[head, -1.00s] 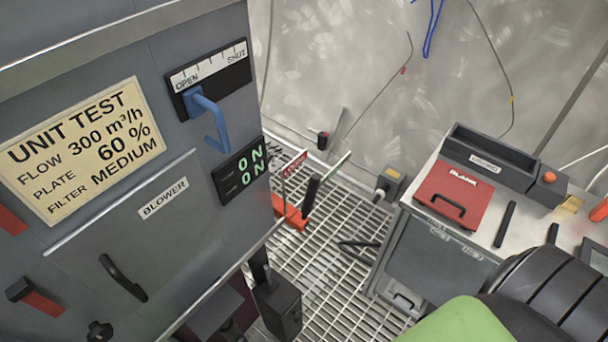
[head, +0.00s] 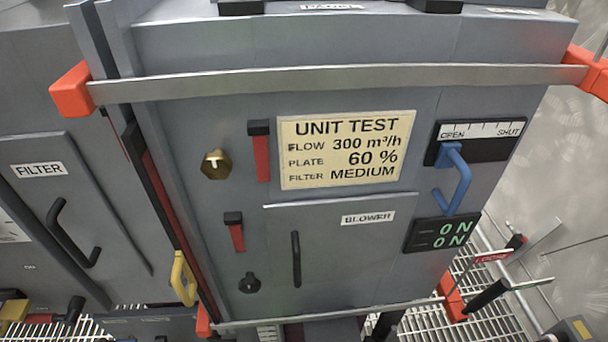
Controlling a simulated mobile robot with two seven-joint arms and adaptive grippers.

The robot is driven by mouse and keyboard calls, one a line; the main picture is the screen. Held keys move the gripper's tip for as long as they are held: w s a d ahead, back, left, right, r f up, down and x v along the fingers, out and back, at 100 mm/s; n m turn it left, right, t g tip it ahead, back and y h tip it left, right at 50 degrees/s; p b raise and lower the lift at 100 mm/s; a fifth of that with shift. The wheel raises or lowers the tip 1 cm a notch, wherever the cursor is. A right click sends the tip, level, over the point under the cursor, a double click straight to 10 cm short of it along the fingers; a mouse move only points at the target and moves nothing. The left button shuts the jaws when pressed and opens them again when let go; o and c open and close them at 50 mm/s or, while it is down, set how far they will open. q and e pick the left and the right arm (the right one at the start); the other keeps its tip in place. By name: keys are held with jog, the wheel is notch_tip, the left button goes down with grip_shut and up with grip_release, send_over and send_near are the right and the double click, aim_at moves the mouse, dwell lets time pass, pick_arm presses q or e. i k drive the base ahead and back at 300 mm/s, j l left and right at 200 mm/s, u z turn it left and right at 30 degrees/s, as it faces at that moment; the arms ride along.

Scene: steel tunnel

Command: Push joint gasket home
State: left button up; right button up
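The joint between the filter unit (head: 30,250) and the blower unit (head: 215,255) runs steeply down the left part of the head view. A black and dark red strip (head: 165,205) lies along this joint and looks like the gasket. Its edge stands visible beside the blower unit's front; I cannot tell how deep it sits. A yellow loop handle (head: 183,278) is at the lower end of the strip. The upper part of the joint is partly hidden behind a metal rail (head: 330,82). Neither of my grippers is in view.
The rail has orange end blocks (head: 70,90) and crosses the blower unit's front. A blue lever (head: 455,180), a brass knob (head: 216,165) and black handles stick out from the panels. Grated floor (head: 430,325) shows at the lower right, with red and black items on it.

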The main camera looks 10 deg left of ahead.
aim_at(132, 138)
jog(key=k+u, duration=0.1)
jog(key=u, duration=1.05)
